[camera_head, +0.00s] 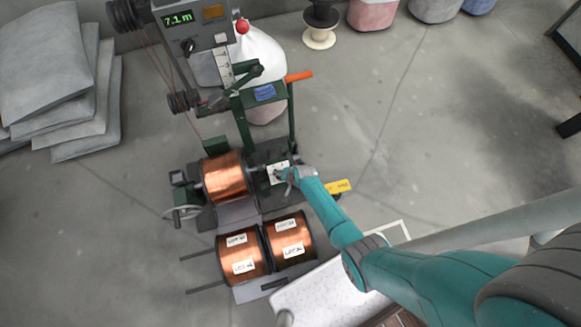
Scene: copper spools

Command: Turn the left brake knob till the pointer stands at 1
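A green winding machine (243,125) stands on the grey floor near the middle. A copper spool (225,177) is mounted low on it. A small white plate (277,174) shows just right of that spool. My gripper (284,174) is at this plate and partly covers it. The brake knob, its pointer and any figures on the plate are too small or hidden to make out. I cannot tell whether my gripper touches a knob, or whether its fingers are open or shut.
Two labelled copper spools (240,256) (289,238) lie side by side in front of the machine. A display (178,18) reads 7.1 m. A yellow tag (338,187) sticks out right of my gripper. Grey sacks (50,75) are stacked at left.

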